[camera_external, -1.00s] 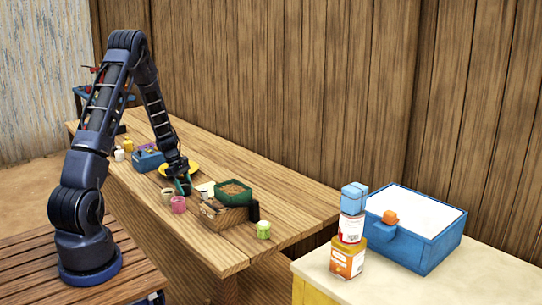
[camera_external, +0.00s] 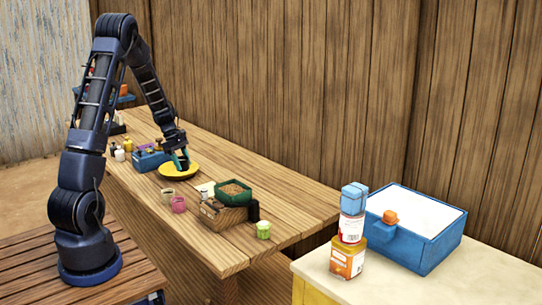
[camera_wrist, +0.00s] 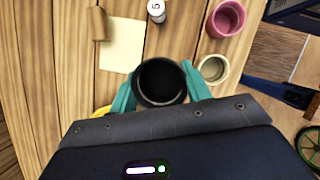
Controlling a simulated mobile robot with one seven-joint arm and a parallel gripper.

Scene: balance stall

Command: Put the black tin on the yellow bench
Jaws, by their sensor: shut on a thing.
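The black tin (camera_wrist: 160,82) is round and dark with an open-looking top, and sits between the teal fingers of my gripper (camera_wrist: 159,88) in the wrist view. My gripper is shut on it. In the external view my gripper (camera_external: 181,160) is over the wooden table, in front of or above the yellow plate; the tin (camera_external: 184,167) is small and dark there. The yellow bench (camera_external: 312,296) has a pale top and stands at the lower right, far from my gripper.

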